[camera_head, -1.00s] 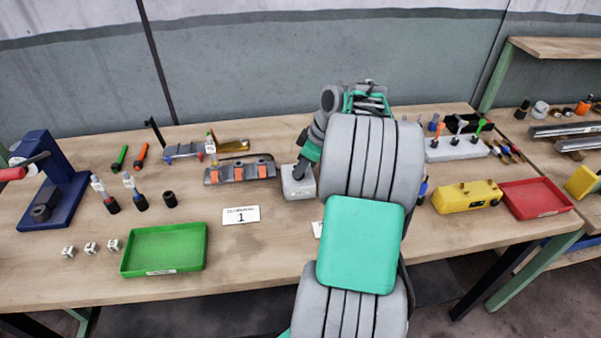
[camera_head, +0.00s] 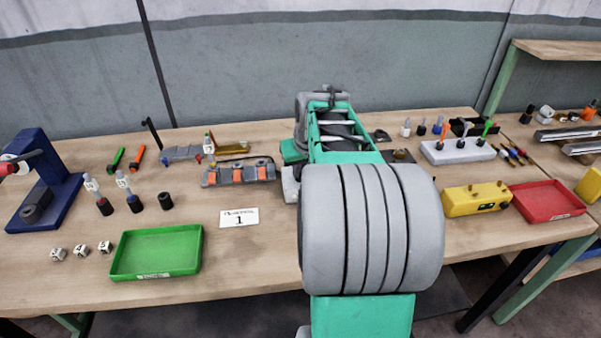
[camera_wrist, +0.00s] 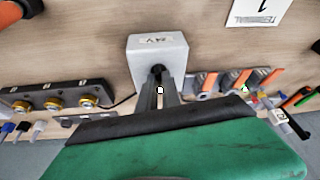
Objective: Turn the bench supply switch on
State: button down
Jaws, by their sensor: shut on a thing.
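The bench supply, a light grey box with an upside-down 24V-like label, stands on the table in the wrist view (camera_wrist: 145,50). In the head view only a sliver of it (camera_head: 290,188) shows beside my arm. A dark round switch base sits on its face. My gripper (camera_wrist: 160,88) is at that face, its dark fingers shut on the switch, with a small white spot showing between them. Most of the switch is hidden by the fingers, so its on or off position cannot be told. My arm hides the gripper in the head view.
A block with orange clips (camera_head: 238,173) stands close left of the supply. A black strip with brass knobs (camera_wrist: 58,102) is on its other side. A terminal card (camera_head: 239,217) and green tray (camera_head: 157,251) lie left; a yellow box (camera_head: 475,199) and red tray (camera_head: 547,200) right.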

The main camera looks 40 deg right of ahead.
jog(key=shift+w+r+m+h, duration=0.1)
jog(key=shift+m+h, duration=0.3)
jog(key=shift+m, duration=0.6)
jog(key=c, duration=1.5)
grip_release()
jog(key=shift+c, duration=0.2)
jog(key=v, duration=0.7)
jog(key=shift+r+b, duration=0.3)
jog(key=shift+r, duration=0.05)
jog(key=shift+a, duration=0.1)
